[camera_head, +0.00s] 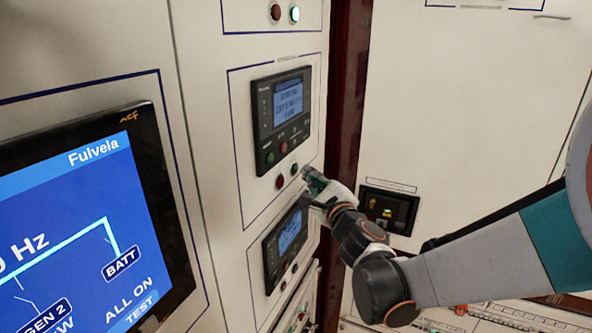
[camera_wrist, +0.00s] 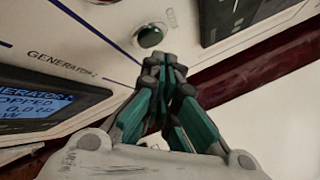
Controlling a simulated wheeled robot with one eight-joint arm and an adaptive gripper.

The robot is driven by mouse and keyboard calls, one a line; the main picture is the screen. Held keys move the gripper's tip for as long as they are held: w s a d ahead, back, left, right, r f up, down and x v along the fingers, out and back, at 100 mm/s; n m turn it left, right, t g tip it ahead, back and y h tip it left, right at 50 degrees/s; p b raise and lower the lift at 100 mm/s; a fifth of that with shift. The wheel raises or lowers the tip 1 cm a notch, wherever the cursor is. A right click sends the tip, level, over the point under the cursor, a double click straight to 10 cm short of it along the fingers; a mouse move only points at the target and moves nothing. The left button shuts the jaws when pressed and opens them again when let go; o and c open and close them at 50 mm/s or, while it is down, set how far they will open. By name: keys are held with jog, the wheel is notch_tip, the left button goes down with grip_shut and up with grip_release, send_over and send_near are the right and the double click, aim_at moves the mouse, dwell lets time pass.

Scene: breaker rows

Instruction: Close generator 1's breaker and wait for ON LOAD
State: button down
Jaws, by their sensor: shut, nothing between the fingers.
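The upper controller (camera_head: 283,115) sits above the Generator 2 one; I take it as generator 1's. Its screen is lit, but I cannot read ON LOAD on it. Below it are a red button (camera_head: 279,181) and a dark green button (camera_head: 294,169). My gripper (camera_head: 313,178) is shut and empty, just right of and below the green button. In the wrist view a round green button (camera_wrist: 150,36) lies just beyond my fingertips (camera_wrist: 166,62), with a small unreadable label beside it. I cannot tell whether the tips touch the panel.
Below is another controller (camera_head: 286,240); the wrist view shows its GENERATOR 2 label (camera_wrist: 62,65). A large blue screen (camera_head: 75,235) at left shows GEN 2 and BATT. A dark red post (camera_head: 345,95) and a small black panel (camera_head: 388,208) stand to the right.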

jog(key=d, duration=0.1)
jog(key=s+d, duration=0.1)
jog(key=d, duration=0.2)
jog(key=shift+s+d, duration=0.3)
jog(key=shift+s, duration=0.05)
dwell(0.8)
jog(key=s+d+f+n+g+b, duration=0.1)
jog(key=s+f+n+g+b, duration=0.25)
jog(key=s+n, duration=0.35)
jog(key=s+d+f+n+g+b, duration=0.25)
jog(key=s+f+n+b, duration=0.25)
jog(key=s+n, duration=0.3)
jog(key=s+d+f+n+g+h+b, duration=0.4)
jog(key=s+d+f+n+h, duration=0.2)
jog(key=s+d+f, duration=0.7)
jog(key=shift+s+d+f+h+b, duration=0.35)
jog(key=shift+s+d+h, duration=0.2)
jog(key=shift+s+h, duration=0.4)
